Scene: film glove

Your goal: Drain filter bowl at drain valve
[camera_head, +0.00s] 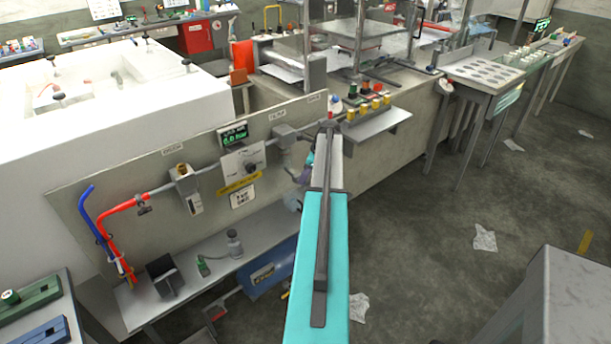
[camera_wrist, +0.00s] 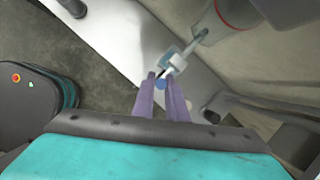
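In the wrist view, the filter bowl (camera_wrist: 238,12) is a grey cylinder with a red ring at the upper right, partly out of frame. A thin pale stem runs down from it to a small white and blue drain valve (camera_wrist: 173,61). My gripper (camera_wrist: 161,76) has two purple fingers pointing at this valve, with a narrow gap between them. A blue round part shows between the fingertips; I cannot tell whether they press on it. In the head view, my gripper (camera_head: 306,174) is mostly hidden behind my teal arm, which also hides the bowl and valve.
A panel (camera_head: 110,190) carries a pipe run, red and blue hoses, and a green-lit display (camera_head: 233,135). A grey shelf (camera_head: 205,248) below holds small items, with a blue box (camera_head: 268,278) under it. Open floor with paper scraps lies right.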

